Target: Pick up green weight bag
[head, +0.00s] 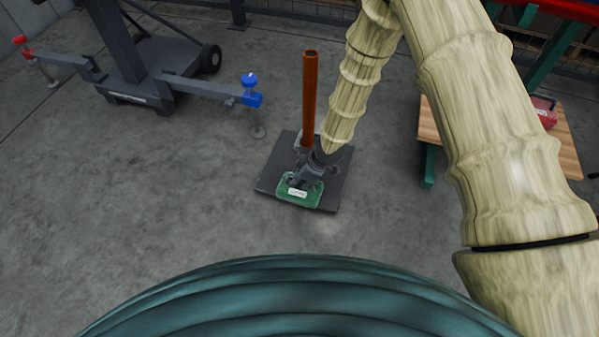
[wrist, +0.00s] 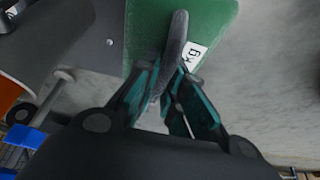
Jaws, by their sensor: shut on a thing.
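The green weight bag (head: 300,191) lies on a dark square base plate (head: 270,178) on the floor, in the middle of the head view. It has a white label and a dark strap handle. In the wrist view the green bag (wrist: 147,32) fills the top centre, with the grey strap (wrist: 177,38) running down between my fingers. My gripper (head: 304,178) reaches down over the bag from above. In the wrist view my gripper (wrist: 168,95) is shut on the strap. Whether the bag is clear of the plate cannot be told.
An orange-brown post (head: 310,95) stands upright right beside my gripper. A dark wheeled stand (head: 150,65) with a blue-ended outrigger (head: 251,98) is at the left. A wooden-topped bench (head: 430,118) is at the right. The floor at left front is clear.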

